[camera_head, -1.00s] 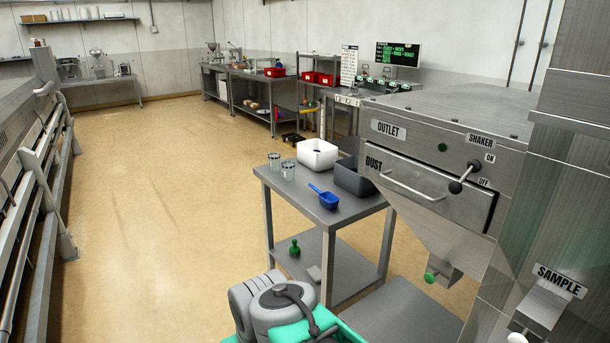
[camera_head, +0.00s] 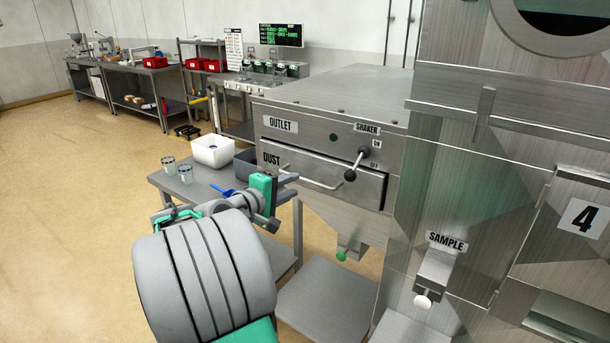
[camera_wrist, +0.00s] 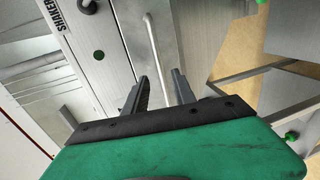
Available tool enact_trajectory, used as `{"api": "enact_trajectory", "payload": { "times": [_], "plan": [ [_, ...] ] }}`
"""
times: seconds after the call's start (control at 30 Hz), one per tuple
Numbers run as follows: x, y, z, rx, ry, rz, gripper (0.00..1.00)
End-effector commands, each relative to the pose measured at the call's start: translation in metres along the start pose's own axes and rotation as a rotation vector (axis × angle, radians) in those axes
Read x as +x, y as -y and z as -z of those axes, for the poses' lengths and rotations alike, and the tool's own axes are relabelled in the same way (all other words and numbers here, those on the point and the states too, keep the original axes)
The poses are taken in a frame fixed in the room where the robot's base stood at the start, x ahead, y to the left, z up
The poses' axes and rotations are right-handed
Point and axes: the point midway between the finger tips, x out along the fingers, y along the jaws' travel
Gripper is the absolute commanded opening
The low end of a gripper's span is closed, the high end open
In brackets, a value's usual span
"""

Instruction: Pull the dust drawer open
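The dust drawer (camera_head: 360,193) is a flat metal front, labelled DUST, low on the metal housing, and it looks closed. Its pale bar handle (camera_head: 318,184) runs along the front. In the head view my gripper (camera_head: 292,187) is at the handle's left end, with its fingers pointing at the drawer. In the wrist view my gripper (camera_wrist: 160,78) is open, with two dark fingers apart. The handle (camera_wrist: 152,40) runs lengthwise toward the gap between them. I cannot tell whether the fingers are around the bar or short of it.
The shaker lever (camera_head: 357,165) juts out above the drawer's right part. A small table (camera_head: 164,182) with glass jars, a white bin (camera_head: 212,151), a dark bin and a blue scoop stands left of the drawer. The sample spout (camera_head: 433,275) is at lower right.

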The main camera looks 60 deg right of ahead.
Motion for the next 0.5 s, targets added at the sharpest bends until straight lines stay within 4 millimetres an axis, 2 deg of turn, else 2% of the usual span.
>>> {"api": "enact_trajectory", "payload": {
  "times": [0.3, 0.5],
  "plan": [
    [0.058, -0.001, -0.003, 0.002, 0.006, 0.004, 0.32],
    [0.073, 0.001, -0.001, 0.004, 0.001, 0.004, 0.32]
  ]
}}
